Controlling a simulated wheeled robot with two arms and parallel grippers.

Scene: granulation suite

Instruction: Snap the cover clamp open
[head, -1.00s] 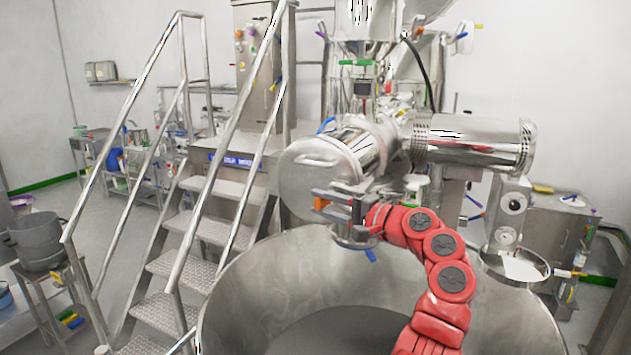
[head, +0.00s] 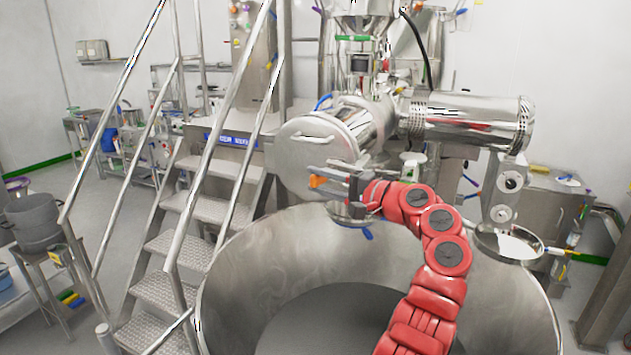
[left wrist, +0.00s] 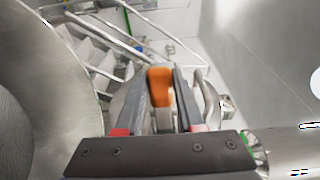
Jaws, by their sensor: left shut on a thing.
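The cover clamp shows as an orange-tipped lever (head: 317,182) at the lower right edge of the round steel cover (head: 308,158) in the head view. My left gripper (head: 328,181) is at the clamp, with its arm coming up over the big bowl. In the left wrist view the orange lever (left wrist: 159,88) sits between the two grey fingers (left wrist: 160,98), which are shut on it. The fingers hide part of the clamp in the head view, so I cannot tell whether its latch is fastened. My right gripper is not in view.
A wide steel bowl (head: 235,275) stands below the cover and my arm. Steel stairs with handrails (head: 205,205) rise at the left. A horizontal steel cylinder (head: 465,122) is at the right, with a round pan (head: 510,243) below it.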

